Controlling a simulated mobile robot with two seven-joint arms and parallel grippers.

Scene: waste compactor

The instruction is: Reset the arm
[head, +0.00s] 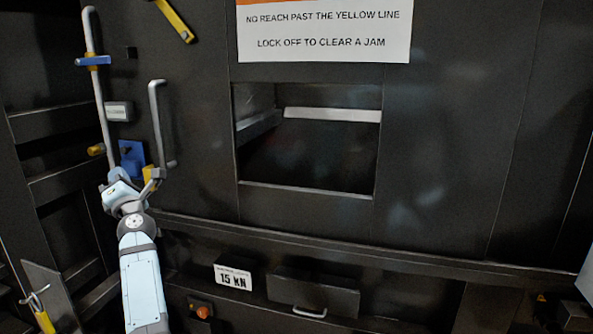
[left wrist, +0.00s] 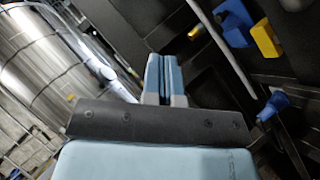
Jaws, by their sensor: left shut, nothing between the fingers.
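My left arm reaches up from the bottom left of the head view. Its left gripper (head: 117,175) is beside the lower end of the long grey rod (head: 101,105), close to a blue bracket (head: 131,154) and a yellow piece (head: 148,172). I cannot tell whether it touches them. In the left wrist view the two pale blue fingers (left wrist: 165,78) are together with nothing between them. The blue bracket (left wrist: 232,20) and yellow piece (left wrist: 264,38) are right of the fingers there, apart from them. My right gripper is not in view.
A dark compactor front with a rectangular opening (head: 310,150) fills the head view. A grey handle (head: 158,120) stands right of the rod. A ledge (head: 330,252) runs below the opening. A large metal cylinder (left wrist: 60,60) shows in the left wrist view.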

